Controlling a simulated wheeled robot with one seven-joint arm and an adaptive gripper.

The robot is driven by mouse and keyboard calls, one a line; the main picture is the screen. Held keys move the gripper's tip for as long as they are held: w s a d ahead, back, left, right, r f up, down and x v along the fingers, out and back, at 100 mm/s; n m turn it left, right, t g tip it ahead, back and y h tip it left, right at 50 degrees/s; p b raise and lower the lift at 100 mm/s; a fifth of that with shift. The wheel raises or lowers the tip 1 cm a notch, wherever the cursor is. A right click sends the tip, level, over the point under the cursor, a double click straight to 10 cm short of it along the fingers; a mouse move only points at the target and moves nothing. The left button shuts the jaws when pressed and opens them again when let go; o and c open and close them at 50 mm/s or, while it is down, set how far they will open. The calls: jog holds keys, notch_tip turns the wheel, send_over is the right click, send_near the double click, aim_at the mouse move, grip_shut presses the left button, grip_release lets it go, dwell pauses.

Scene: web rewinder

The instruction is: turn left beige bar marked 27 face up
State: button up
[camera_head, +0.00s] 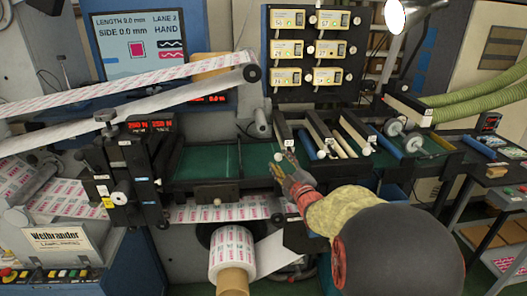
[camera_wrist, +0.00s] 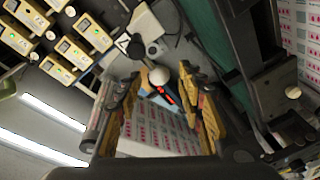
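In the head view, my gripper (camera_head: 283,168) is in front of the rack of bars, over the green bed's right part. Two long beige bars lie slanted in the rack: a left beige bar (camera_head: 328,140) and a right beige bar (camera_head: 353,134). Small white tags and round pale knobs sit at the rack's front end. I cannot read a 27 on either bar, nor tell which face is up. In the wrist view, my gripper (camera_wrist: 165,108) has its fingers apart, with no bar between them. A pale ball-ended knob (camera_wrist: 159,76) shows beyond the fingertips.
A blue roller (camera_head: 307,144) lies left of the beige bars; another blue roller (camera_head: 384,144) lies to their right. A panel of yellow-beige modules (camera_head: 290,50) stands behind. A printed roll (camera_head: 232,252) hangs below. The green bed (camera_head: 215,163) is mostly clear.

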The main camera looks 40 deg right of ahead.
jog(key=shift+w+d+r, duration=0.1)
jog(key=shift+w+d, duration=0.05)
jog(key=shift+w, duration=0.5)
jog(key=x, duration=0.6)
jog(key=shift+w+d, duration=0.15)
jog(key=shift+w, duration=0.1)
jog(key=shift+c, duration=1.2)
jog(key=c, duration=0.7)
grip_shut()
